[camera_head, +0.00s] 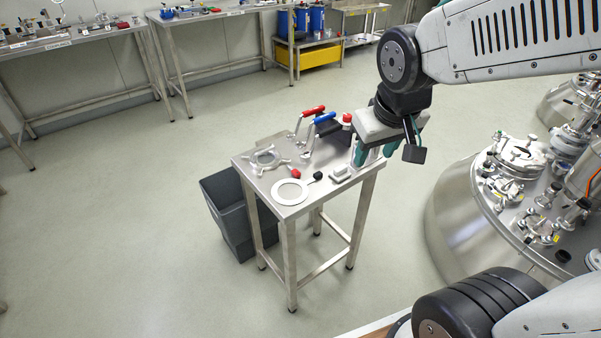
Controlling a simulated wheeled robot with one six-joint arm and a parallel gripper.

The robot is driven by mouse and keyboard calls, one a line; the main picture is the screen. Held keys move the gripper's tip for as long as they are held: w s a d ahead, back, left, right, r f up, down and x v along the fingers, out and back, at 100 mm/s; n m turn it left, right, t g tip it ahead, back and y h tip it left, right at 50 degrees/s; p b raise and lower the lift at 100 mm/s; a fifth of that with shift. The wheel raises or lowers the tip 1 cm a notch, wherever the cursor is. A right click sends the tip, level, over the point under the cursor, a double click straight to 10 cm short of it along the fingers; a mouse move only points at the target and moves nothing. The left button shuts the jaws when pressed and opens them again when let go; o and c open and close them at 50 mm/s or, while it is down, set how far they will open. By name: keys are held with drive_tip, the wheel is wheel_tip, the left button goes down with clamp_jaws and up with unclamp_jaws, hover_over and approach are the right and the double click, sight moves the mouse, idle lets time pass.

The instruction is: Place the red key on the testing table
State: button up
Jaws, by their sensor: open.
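A small steel table (243,164) stands in the middle of the view. A small red piece (295,174) lies on it near the front, next to a similar black piece (318,176). A red-handled tool (313,111) and a blue-handled tool (325,118) lie further back. I cannot tell which red item is the red key. My gripper (374,155) points down over the table's right edge. Its teal fingers are apart, and a pale metal part shows between them; I cannot tell whether they touch it. No label I can read marks a testing table.
A white ring (290,192) and a metal clamp-like part (267,158) lie on the small table. A grey bin (225,205) stands beside it. A large steel vessel (460,225) with fittings is at right. Long benches (75,38) line the back wall. The left floor is clear.

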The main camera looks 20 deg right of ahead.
drive_tip(key=w+d+f+n+t+y, duration=0.1)
drive_tip(key=w+f+t, duration=0.2)
drive_tip(key=w+f, duration=0.55)
drive_tip(key=w+d+f+n+t, duration=0.15)
drive_tip(key=w+f, duration=0.35)
drive_tip(key=w, duration=0.6)
drive_tip(key=t+y, duration=0.4)
approach(297, 172)
drive_tip(key=shift+w+d+r+n, duration=0.15)
drive_tip(key=shift+w+d+n, duration=0.2)
drive_tip(key=shift+w+n, duration=0.15)
drive_tip(key=shift+a+f+t, duration=0.2)
drive_tip(key=shift+f+t, duration=0.15)
drive_tip(key=shift+f, duration=0.05)
drive_tip(key=x, duration=0.7)
drive_tip(key=shift+w+a+f, duration=0.15)
drive_tip(key=shift+a+f, duration=0.25)
clamp_jaws()
